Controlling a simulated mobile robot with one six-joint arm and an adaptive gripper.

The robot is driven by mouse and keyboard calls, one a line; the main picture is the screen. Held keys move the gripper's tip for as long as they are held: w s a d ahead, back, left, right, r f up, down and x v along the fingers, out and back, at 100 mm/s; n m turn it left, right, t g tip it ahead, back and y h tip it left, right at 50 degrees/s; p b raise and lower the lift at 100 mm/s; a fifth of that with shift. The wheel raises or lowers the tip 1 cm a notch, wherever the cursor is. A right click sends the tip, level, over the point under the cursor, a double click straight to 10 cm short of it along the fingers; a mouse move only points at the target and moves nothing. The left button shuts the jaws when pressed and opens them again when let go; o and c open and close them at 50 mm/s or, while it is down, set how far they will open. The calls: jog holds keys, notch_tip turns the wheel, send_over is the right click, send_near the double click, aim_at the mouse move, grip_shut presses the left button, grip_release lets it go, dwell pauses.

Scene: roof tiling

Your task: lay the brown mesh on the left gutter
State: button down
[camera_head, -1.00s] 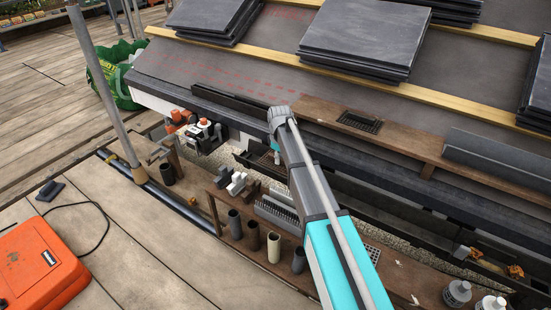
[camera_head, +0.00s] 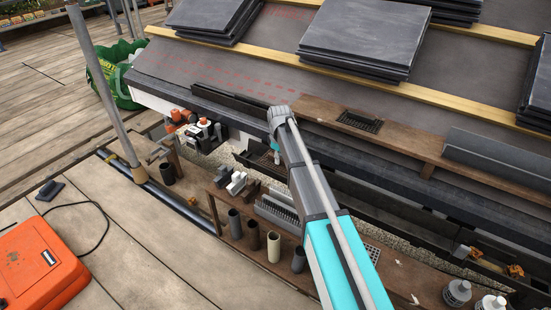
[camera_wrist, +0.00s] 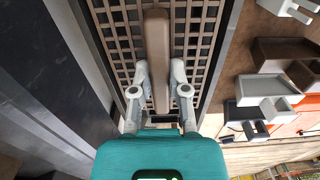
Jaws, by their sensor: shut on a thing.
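The brown mesh is a lattice panel (camera_wrist: 204,45) with a solid bar (camera_wrist: 156,40) along its middle. My gripper (camera_wrist: 159,78) is shut on that bar in the wrist view. In the head view the gripper (camera_head: 277,158) is small and partly behind my arm, and only a bit of the brown mesh shows beside it. The left gutter (camera_head: 246,161) is a dark trough below the roof edge there. The mesh lies within or just above it, between dark edges in the wrist view; I cannot tell whether it touches.
A bench below holds pipe pieces (camera_head: 273,246) and grey fittings (camera_head: 237,183). A brown plank (camera_head: 400,140) on the roof carries a dark grate (camera_head: 360,122). Slate stacks (camera_head: 365,35) stand above. A scaffold pole (camera_head: 100,80) rises at left. An orange case (camera_head: 38,265) lies on the deck.

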dwell(0.4)
jog(key=c, duration=0.5)
grip_release()
jog(key=shift+c, duration=0.2)
jog(key=shift+o, duration=2)
jog(key=shift+r, duration=0.1)
jog(key=shift+s+r+p, duration=0.1)
jog(key=shift+r+p, duration=4.3)
jog(key=shift+p, duration=0.1)
